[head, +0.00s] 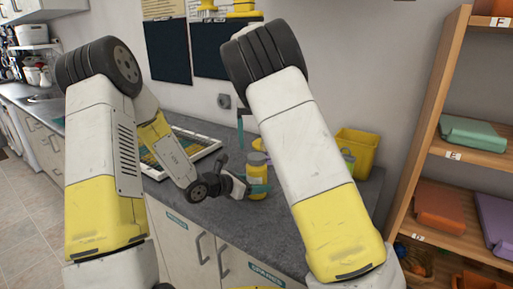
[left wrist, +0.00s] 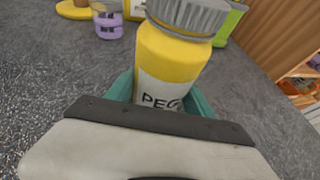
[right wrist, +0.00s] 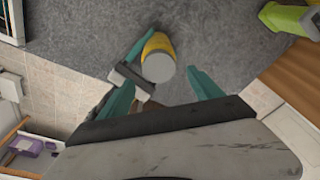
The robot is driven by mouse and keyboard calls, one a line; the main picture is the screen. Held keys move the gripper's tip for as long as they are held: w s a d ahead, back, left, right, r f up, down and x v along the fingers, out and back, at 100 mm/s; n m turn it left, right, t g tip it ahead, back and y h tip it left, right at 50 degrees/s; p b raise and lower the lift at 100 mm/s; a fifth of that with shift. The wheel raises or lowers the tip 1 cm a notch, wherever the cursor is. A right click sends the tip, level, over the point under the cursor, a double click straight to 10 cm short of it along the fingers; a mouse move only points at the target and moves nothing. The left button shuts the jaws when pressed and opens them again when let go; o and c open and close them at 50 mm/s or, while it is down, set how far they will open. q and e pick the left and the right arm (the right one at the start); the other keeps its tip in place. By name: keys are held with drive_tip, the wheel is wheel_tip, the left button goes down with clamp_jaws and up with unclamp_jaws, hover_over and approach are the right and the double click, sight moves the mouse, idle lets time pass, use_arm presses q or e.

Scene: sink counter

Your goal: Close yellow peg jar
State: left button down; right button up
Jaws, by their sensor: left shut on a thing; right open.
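The yellow peg jar (left wrist: 172,65) stands upright with a grey ribbed lid (left wrist: 188,14) on top. I cannot tell how tightly the lid sits. Its label reads "PEG". My left gripper (head: 255,180) is shut around the jar's body, low down near the counter. In the head view, the jar (head: 257,166) is at the counter's middle, partly beside my right arm. In the right wrist view, the grey lid (right wrist: 158,68) lies just beyond the gap between the fingers of my right gripper (right wrist: 163,90), which is open, empty and above the jar.
A yellow bin (head: 359,150) stands on the counter behind my right arm. A white-framed tray (head: 208,137) lies to the left. A purple-filled jar (left wrist: 108,20) and a green container (left wrist: 230,24) are near the jar. Wooden shelves (head: 432,120) stand at the right.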

drive_tip(key=shift+r, duration=0.25)
drive_tip(key=shift+c, duration=0.4)
